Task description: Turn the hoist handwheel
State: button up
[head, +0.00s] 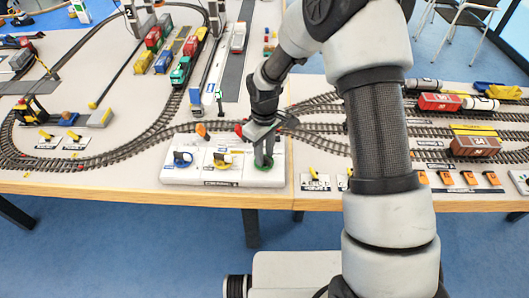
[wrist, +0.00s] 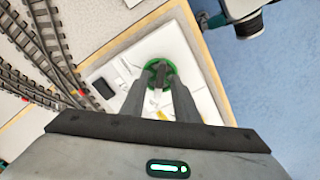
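A white control panel (head: 215,182) at the table's front edge carries a blue wheel (head: 182,158), a yellow-handled control (head: 223,159) and a green handwheel (head: 262,166). The labels are too small to read, so I cannot tell which is marked hoist. My gripper (head: 263,160) points down over the green handwheel and hides part of it. In the wrist view, the green handwheel (wrist: 171,68) shows just beyond my fingertips (wrist: 159,84), with a dark bar across its middle. The fingers are apart, with a gap between them. I cannot tell whether they touch the wheel.
Model tracks (head: 130,150) curve behind and left of the panel. An orange knob (head: 202,130) stands just behind it. Several orange switches (head: 446,178) line the front edge at right. Freight wagons (head: 474,146) stand on the right tracks.

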notch_tip(320, 180, up, 18)
jog(key=p, duration=0.1)
jog(key=shift+f, duration=0.25)
dwell(1.2)
notch_tip(320, 180, up, 16)
jog(key=r+m+t+p, duration=0.1)
jog(key=m+t+p, duration=0.2)
jog(key=m+p, duration=0.1)
send_over(265, 157)
jog(key=s+d, duration=0.9)
jog(key=s+d+r+m+t+p, duration=0.1)
jog(key=s+d+r+m, duration=0.1)
jog(key=s, duration=0.4)
jog(key=s+d+r+m+t+p, duration=0.1)
jog(key=s+d+r+m+p, duration=0.1)
jog(key=s, duration=0.4)
jog(key=shift+s+d+r+m, duration=0.4)
jog(key=shift+d+r+m, duration=0.1)
jog(key=shift+r+m, duration=0.35)
